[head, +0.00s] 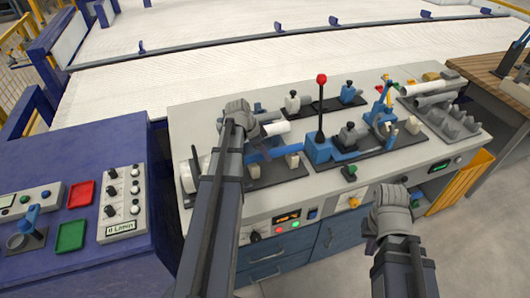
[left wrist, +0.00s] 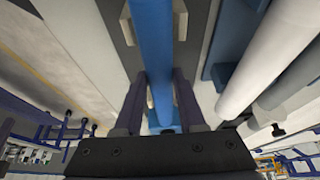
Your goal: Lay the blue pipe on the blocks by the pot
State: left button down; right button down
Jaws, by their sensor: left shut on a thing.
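My left gripper (left wrist: 160,78) is shut on the blue pipe (left wrist: 153,40), which runs lengthwise between its two fingers in the left wrist view. I cannot make out the pot with certainty. My right gripper (head: 392,212) is at the bench's front edge, its fingers unclear.
A white pipe (head: 276,128) lies beside the left gripper. A red-knobbed lever (head: 321,105) stands upright mid-bench, with blue-and-grey fixtures right of it. A blue cabinet (head: 90,260) adjoins on the left.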

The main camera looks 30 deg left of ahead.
pick_arm(q)
jog(key=shift+f+b, duration=0.35)
jog(key=shift+f, duration=0.35)
pick_arm(e)
jog(key=shift+f, duration=0.7)
pick_arm(q)
jog(key=shift+c, duration=2.1)
grip_release()
jog(key=shift+r, duration=0.1)
pick_arm(e)
jog(key=shift+r, duration=0.1)
pick_arm(q)
jog(key=p+v, duration=0.7)
jog(key=shift+s+a+r, duration=0.1)
jog(key=shift+s+r, duration=0.05)
jog(key=shift+r, duration=0.2)
pick_arm(e)
notch_tip(320, 180, up, 7)
pick_arm(q)
jog(key=shift+f, duration=0.1)
